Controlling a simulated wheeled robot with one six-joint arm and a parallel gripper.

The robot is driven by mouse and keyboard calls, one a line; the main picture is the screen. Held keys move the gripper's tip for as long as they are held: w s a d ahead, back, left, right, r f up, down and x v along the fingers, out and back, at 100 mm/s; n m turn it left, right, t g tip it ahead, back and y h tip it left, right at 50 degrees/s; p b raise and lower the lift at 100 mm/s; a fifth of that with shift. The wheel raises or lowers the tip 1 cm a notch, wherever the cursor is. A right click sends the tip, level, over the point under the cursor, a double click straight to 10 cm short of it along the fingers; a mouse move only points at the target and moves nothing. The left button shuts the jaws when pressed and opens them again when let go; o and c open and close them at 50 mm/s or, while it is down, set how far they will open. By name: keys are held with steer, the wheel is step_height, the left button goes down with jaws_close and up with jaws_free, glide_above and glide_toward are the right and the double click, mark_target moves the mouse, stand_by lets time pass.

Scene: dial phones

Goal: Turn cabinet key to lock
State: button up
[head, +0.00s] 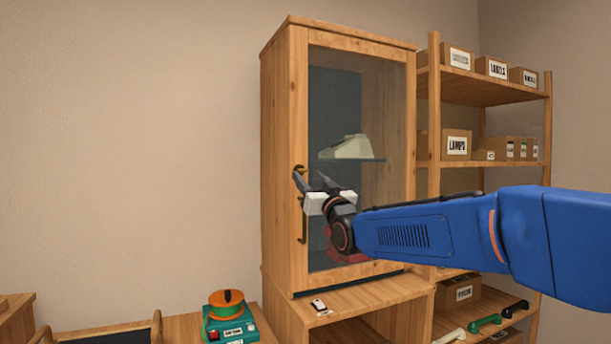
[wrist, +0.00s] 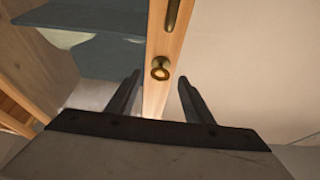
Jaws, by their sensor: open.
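The wooden cabinet (head: 284,150) stands upright with its glass-paned door (head: 385,110) apparently closed. A dark bar handle (head: 304,228) runs down the door's left stile. In the wrist view, a round brass key or lock piece (wrist: 160,68) sits on the wooden stile, just below the brass handle (wrist: 173,12). My gripper (head: 311,178) is in front of that stile, partly covering it. Its fingers are apart and empty in the wrist view (wrist: 158,98), with the brass piece centred beyond the gap. The key's exact turn is too small to tell.
A cream phone (head: 346,148) stands on a shelf behind the glass. A small white tagged item (head: 320,306) lies on the ledge below the door. An open shelf (head: 480,90) with labelled boxes stands right, and a green and orange device (head: 226,318) lower left.

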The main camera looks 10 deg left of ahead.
mark_target(302, 170)
steer(key=shift+x, duration=1.65)
steer(key=c, duration=1)
steer(key=shift+c, duration=0.2)
